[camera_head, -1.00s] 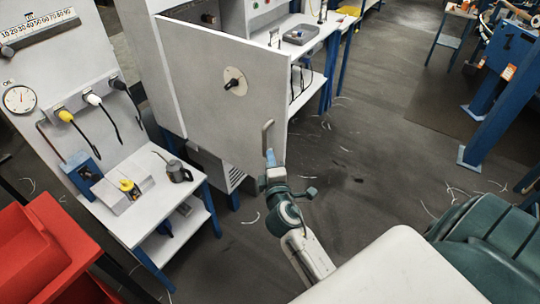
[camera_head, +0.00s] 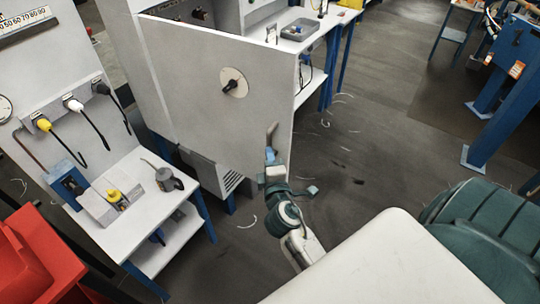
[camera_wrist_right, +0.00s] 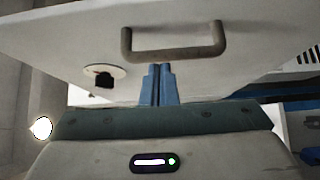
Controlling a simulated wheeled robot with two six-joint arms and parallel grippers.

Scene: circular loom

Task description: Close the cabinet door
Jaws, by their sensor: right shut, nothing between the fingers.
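The cabinet door (camera_head: 215,120) is a white panel that stands open in the head view, with a round plate and black knob (camera_head: 233,82) on it. Its grey bar handle (camera_head: 272,133) is near the right edge. My right gripper (camera_head: 270,155) is just below the handle, close to the door face. In the right wrist view the blue fingers (camera_wrist_right: 159,84) are shut and empty, pointing at the door below the handle (camera_wrist_right: 175,52), not around it. I cannot tell whether they touch the door. My left gripper is not in view.
A workbench (camera_head: 308,35) stands behind the door. The dark floor (camera_head: 390,130) to the right is mostly clear.

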